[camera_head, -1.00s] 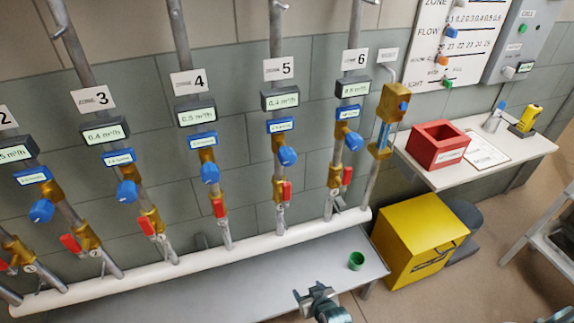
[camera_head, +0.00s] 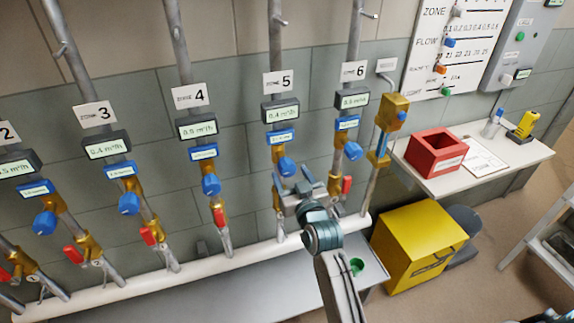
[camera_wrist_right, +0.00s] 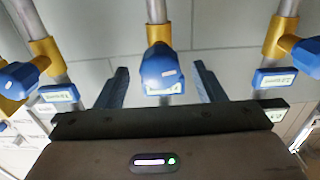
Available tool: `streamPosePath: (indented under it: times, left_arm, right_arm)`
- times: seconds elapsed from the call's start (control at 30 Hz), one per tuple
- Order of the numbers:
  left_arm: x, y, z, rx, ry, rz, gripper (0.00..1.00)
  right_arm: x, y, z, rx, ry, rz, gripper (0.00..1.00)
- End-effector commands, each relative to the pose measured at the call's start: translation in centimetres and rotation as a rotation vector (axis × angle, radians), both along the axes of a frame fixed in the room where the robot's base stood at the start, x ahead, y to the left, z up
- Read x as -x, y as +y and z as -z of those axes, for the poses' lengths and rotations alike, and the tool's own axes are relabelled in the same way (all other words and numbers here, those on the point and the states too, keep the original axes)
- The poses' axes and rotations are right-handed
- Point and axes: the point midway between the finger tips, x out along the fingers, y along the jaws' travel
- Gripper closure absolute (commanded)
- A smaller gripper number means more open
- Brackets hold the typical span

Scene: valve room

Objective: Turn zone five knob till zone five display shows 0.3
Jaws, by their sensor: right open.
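The zone five knob (camera_head: 286,167) is blue and sits on the brass valve of the pipe under the "5" sign. The zone five display (camera_head: 280,111) above it reads about 0.4 m³/h. My right gripper (camera_head: 295,181) is open just in front of and below this knob, hiding the red lever beneath. In the right wrist view a blue knob (camera_wrist_right: 162,72) shows between the two spread fingers (camera_wrist_right: 161,85), with a gap on each side. I cannot tell how deep it sits between them. My left gripper is not in view.
The zone four knob (camera_head: 211,184) and zone six knob (camera_head: 353,150) flank it on neighbouring pipes. A white horizontal pipe (camera_head: 190,263) runs below, above a grey bench. A yellow box (camera_head: 415,245) and a shelf with a red bin (camera_head: 436,153) stand to the right.

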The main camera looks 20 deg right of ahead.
Motion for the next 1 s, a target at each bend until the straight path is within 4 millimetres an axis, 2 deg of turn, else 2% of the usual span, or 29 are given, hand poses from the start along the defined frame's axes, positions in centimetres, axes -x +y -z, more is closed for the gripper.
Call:
streamPosePath:
  times: [0.1,0.2,0.37,0.6,0.67,0.83,1.0]
  left_arm:
    - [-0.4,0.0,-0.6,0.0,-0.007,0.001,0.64]
    - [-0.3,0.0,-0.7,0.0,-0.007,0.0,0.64]
    - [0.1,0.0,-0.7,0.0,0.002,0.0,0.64]
    - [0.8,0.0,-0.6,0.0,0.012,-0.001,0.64]
    - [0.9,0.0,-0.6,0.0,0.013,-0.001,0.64]
    - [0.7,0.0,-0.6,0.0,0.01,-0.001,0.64]
    - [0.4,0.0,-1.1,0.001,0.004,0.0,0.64]
  right_arm:
    - [-2.0,0.0,-0.2,0.002,0.0,0.0,0.37]
    - [-3.0,0.1,-0.1,0.002,0.0,0.0,0.37]
    - [-3.8,0.1,0.0,0.001,0.0,0.001,0.37]
    - [-3.8,0.1,0.0,0.001,0.0,0.001,0.37]
    - [-3.8,0.1,0.0,0.001,0.0,0.001,0.47]
    - [-3.8,0.1,0.0,0.001,0.001,0.0,0.8]
    - [-3.8,0.1,-0.1,-0.023,0.003,0.0,0.82]
